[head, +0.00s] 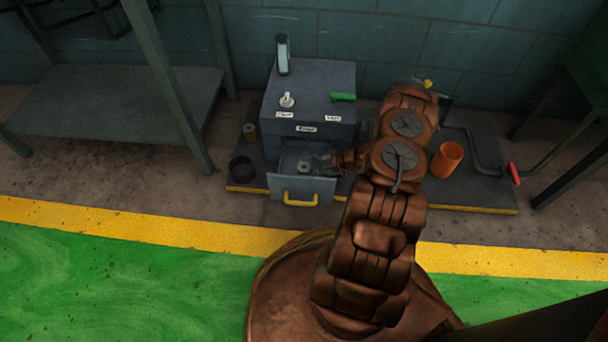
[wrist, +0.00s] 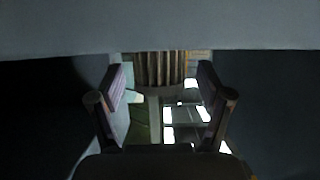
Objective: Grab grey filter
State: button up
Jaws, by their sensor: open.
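A small round grey thing, seemingly the grey filter (head: 303,166), lies in the pulled-out drawer (head: 304,189) of the grey cabinet. My gripper (head: 325,163) reaches into the drawer from the right, close beside it; its fingers are small and dark in the head view. In the wrist view my gripper (wrist: 161,112) is open, with a finger on each side and nothing clearly between them. A ribbed, pleated surface (wrist: 158,69), which may be the filter's side, shows beyond the fingertips, its top cut off by a pale grey band.
The cabinet (head: 310,95) bears a green-handled part (head: 343,97) and an upright cylinder (head: 283,55). The drawer has a yellow handle (head: 300,199). An orange cylinder (head: 446,160) stands right of my arm, and a dark ring (head: 241,169) left of the drawer. A shelf table (head: 110,95) stands left.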

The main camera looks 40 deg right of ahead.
jog(key=shift+c, duration=0.4)
jog(key=c, duration=1.2)
jog(key=shift+c, duration=0.2)
